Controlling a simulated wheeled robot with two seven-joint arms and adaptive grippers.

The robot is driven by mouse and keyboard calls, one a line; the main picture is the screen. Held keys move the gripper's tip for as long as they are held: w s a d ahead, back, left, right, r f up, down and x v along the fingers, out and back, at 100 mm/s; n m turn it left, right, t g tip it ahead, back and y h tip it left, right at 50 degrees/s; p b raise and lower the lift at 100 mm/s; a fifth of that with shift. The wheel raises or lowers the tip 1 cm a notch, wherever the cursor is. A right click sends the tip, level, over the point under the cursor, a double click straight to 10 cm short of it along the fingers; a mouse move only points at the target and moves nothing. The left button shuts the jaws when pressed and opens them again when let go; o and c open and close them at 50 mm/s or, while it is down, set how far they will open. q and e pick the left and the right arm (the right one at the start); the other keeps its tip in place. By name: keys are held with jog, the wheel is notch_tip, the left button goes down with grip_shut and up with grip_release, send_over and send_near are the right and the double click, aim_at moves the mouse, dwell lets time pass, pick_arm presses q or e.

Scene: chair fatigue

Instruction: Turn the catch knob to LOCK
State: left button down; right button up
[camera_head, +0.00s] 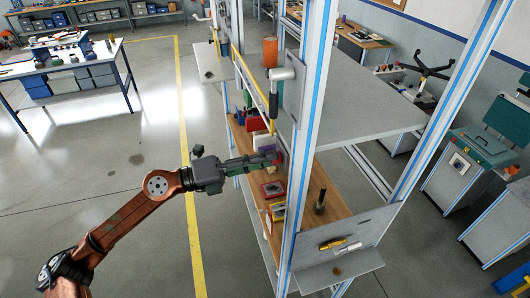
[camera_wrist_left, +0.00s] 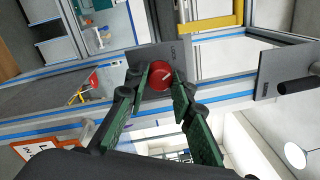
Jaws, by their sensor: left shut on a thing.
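The catch knob (camera_wrist_left: 160,75) is a round red knob with a pale pointer line, on a dark grey plate (camera_wrist_left: 174,56) fixed to the frame. The pointer line slants toward the upper right in the wrist view. Small lettering on the plate is too small to read. My left gripper (camera_wrist_left: 162,80) has its green fingers on both sides of the knob, shut on it. In the head view the left gripper (camera_head: 274,158) reaches to the frame's near post, and the knob is mostly hidden there. My right gripper is not in view.
The tall metal frame (camera_head: 312,100) with blue stripes stands around the work spot. A wooden shelf (camera_head: 330,205) with small items lies behind the post. An orange cylinder (camera_head: 270,52) and a yellow bar (camera_wrist_left: 212,24) are close by. Open floor (camera_head: 120,160) lies to the left.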

pick_arm(q)
jog(key=shift+n+p, duration=1.2)
jog(key=shift+n, duration=0.4)
jog(key=c, duration=1.7)
grip_release()
jog(key=shift+o, duration=0.2)
jog(key=v, duration=1.2)
jog(key=shift+s, duration=0.2)
